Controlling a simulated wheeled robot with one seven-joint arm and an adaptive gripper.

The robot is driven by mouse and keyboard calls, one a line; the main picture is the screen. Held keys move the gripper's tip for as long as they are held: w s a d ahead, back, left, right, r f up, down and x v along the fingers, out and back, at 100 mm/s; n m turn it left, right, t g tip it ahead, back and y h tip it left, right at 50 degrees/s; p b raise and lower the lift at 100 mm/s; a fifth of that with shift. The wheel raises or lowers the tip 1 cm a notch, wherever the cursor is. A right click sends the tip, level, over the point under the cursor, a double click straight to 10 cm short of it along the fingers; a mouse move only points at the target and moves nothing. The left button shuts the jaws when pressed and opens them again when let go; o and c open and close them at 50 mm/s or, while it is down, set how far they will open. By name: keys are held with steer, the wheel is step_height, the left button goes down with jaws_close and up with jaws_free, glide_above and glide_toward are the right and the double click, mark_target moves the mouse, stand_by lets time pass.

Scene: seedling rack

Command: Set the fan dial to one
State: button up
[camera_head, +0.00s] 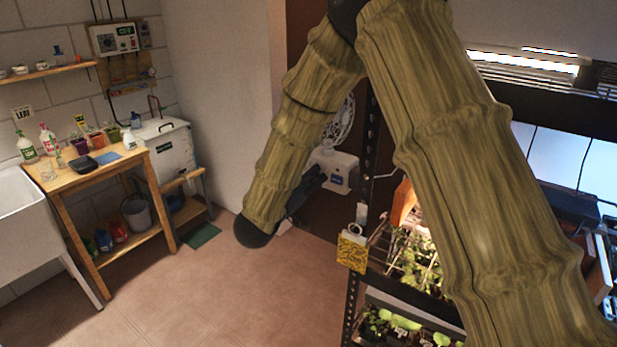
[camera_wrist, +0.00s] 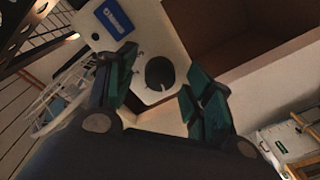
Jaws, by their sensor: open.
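The fan (camera_head: 338,172) stands to the right of my forearm in the head view, its white base in sight and its cage partly hidden by the arm. In the wrist view its base (camera_wrist: 152,40) carries a dark round dial (camera_wrist: 160,73) and a blue label. The dial lies between my fingertips as seen there; I see no clear contact, and its setting is too dark to read. My gripper (camera_wrist: 163,68) is open, with a dark green finger on each side of the dial. In the head view my gripper (camera_head: 306,186) is mostly hidden by my arm, beside the fan base.
The seedling rack (camera_head: 370,140) stands close on the right, with a yellow card (camera_head: 352,252) hanging at its post. A wooden bench (camera_head: 115,165) with bottles and pots is far left, next to a white sink (camera_head: 12,200). The floor between is clear.

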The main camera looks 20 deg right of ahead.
steer(key=shift+w+d, duration=0.1)
steer(key=c, duration=1)
